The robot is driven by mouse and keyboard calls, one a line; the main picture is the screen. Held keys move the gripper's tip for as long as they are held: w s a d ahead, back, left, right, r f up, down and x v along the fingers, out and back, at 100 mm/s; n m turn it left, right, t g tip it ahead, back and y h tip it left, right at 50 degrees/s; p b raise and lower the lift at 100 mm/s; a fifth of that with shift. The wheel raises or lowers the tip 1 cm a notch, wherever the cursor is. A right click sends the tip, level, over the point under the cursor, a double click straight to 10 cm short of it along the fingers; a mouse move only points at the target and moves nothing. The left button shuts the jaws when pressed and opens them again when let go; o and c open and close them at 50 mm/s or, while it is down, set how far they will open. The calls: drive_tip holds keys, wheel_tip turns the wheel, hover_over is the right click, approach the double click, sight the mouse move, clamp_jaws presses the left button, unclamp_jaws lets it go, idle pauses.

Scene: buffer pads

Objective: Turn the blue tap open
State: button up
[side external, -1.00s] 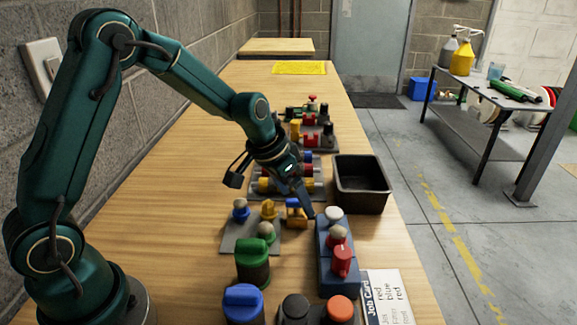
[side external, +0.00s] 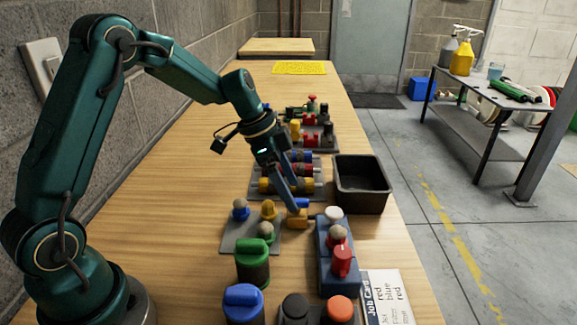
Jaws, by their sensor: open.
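A small brass-yellow tap body (side external: 297,219) with a blue handle (side external: 301,203) stands on the bench, between the grey plate and the blue-grey block. The handle points to the right in the picture. My gripper (side external: 288,198) is open and points down, with its dark blue fingers just behind and left of the handle. The fingers hide part of the tap. I cannot tell whether they touch the handle.
A grey plate (side external: 236,246) with blue, yellow and green knobs lies left of the tap. A blue-grey block (side external: 325,268) with red and white knobs stands right. Behind are a rack of coloured cylinders (side external: 270,187) and a black bin (side external: 361,198).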

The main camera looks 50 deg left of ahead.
drive_tip(key=s+d+r+t+y, duration=0.1)
drive_tip(key=s+d+r, duration=0.1)
drive_tip(key=s+r, duration=0.3)
drive_tip(key=s+d+r+t, duration=0.1)
drive_tip(key=s+d+r, duration=0.15)
drive_tip(key=r, duration=0.55)
drive_tip(key=s+a+f+n+y, duration=0.1)
drive_tip(key=s+f+n, duration=0.3)
drive_tip(key=s+n, duration=0.5)
drive_tip(key=s+y, duration=0.1)
drive_tip(key=s, duration=0.3)
drive_tip(key=shift+s+a, duration=0.2)
drive_tip(key=shift+s, duration=0.15)
